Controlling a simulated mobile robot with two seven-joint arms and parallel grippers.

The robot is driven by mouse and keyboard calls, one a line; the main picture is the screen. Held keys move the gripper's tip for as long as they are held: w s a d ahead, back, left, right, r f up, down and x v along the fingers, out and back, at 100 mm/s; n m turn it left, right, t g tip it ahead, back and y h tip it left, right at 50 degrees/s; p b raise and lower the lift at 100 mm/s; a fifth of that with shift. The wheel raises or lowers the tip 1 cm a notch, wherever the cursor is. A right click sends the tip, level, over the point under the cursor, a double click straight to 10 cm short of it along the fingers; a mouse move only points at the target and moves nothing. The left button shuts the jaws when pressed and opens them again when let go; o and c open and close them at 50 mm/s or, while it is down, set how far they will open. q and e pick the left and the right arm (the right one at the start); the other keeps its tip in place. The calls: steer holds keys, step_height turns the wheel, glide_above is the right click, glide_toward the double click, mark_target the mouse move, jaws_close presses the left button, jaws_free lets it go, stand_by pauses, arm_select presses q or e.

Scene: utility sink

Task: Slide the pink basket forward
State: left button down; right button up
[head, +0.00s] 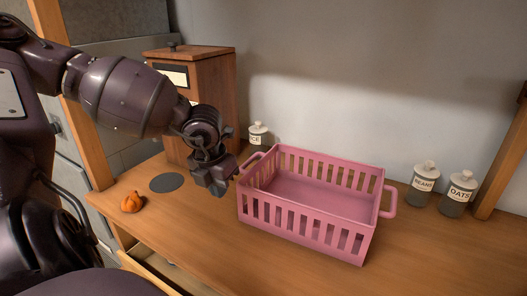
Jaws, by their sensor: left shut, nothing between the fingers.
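The pink basket (309,237) stands upright and looks empty on the wooden counter. It has slotted sides and a handle at each end. My left gripper (218,187) is shut and empty just left of the basket, near its left handle. I cannot tell whether it touches the basket. My right gripper is not in the head view.
A wooden box (213,80) stands behind my left arm. A jar (258,135) is behind the basket, and two labelled jars (424,185) (459,194) stand at the right by the wall. An orange object (132,203) and dark disc (167,182) lie at the left. Counter front right is clear.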

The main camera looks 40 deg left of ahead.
mark_target(238, 182)
arm_select(q)
steer(key=w, duration=0.2)
steer(key=w+a, duration=0.1)
steer(key=w, duration=0.1)
steer(key=w+a, duration=0.1)
steer(key=w, duration=0.2)
steer(key=w+a, duration=0.1)
steer(key=w, duration=0.3)
steer(key=w+a, duration=0.2)
steer(key=w, duration=0.3)
steer(key=w+a, duration=0.1)
steer(key=w, duration=0.3)
steer(key=shift+w+a, duration=0.2)
steer(key=shift+w, duration=0.05)
steer(key=shift+w+a, duration=0.1)
steer(key=shift+w, duration=0.25)
steer(key=shift+f, duration=0.3)
steer(key=shift+s+f, duration=0.15)
steer(key=shift+f, duration=0.35)
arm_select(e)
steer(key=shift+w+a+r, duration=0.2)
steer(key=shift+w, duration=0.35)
